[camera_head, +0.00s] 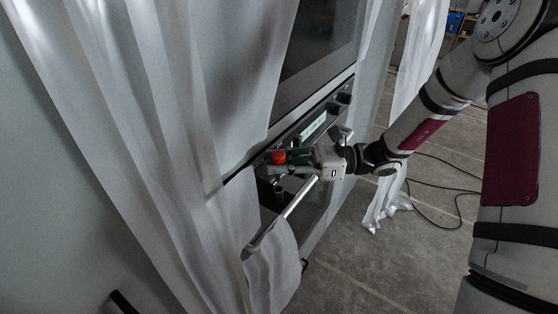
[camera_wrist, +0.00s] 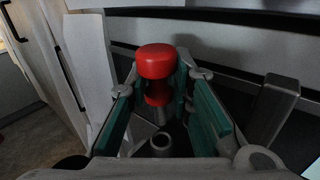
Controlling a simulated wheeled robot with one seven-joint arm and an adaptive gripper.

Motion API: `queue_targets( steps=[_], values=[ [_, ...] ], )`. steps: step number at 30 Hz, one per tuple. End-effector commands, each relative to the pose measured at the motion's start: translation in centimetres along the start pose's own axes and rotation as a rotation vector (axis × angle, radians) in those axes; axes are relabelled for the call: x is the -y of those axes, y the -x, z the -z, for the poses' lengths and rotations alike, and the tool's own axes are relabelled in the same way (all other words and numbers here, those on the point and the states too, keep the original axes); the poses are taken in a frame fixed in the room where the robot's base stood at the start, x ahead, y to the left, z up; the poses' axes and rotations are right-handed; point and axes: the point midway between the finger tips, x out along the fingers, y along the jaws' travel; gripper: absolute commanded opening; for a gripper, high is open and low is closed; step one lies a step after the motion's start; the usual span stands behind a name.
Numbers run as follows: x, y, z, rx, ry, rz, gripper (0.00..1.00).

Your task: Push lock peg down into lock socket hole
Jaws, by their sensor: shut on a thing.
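The lock peg has a red rounded cap and a red lower part, and shows in the wrist view (camera_wrist: 157,62) between the two green-padded fingers of my gripper (camera_wrist: 160,92). My gripper is shut on it. In the head view the red peg (camera_head: 278,157) is at the tip of my gripper (camera_head: 284,158), in front of the machine's panel. A grey round socket with a dark hole (camera_wrist: 162,143) shows nearer the bottom of the wrist view, below the peg. The peg's lower end is hidden, so I cannot tell whether it is in a hole.
A grey bar handle (camera_head: 284,212) slants just below my gripper. White curtains (camera_head: 150,120) hang close on the left, and a cloth (camera_head: 270,265) drapes under the handle. The machine front with a dark window (camera_head: 318,45) rises behind. Black cables (camera_head: 440,190) lie on the floor to the right.

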Motion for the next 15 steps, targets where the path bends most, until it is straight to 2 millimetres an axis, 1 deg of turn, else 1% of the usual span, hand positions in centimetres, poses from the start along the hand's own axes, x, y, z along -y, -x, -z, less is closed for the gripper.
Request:
queue_targets(
  steps=[15],
  values=[
    [0.1,0.0,1.2,0.0,-0.002,0.0,0.0]
  ],
)
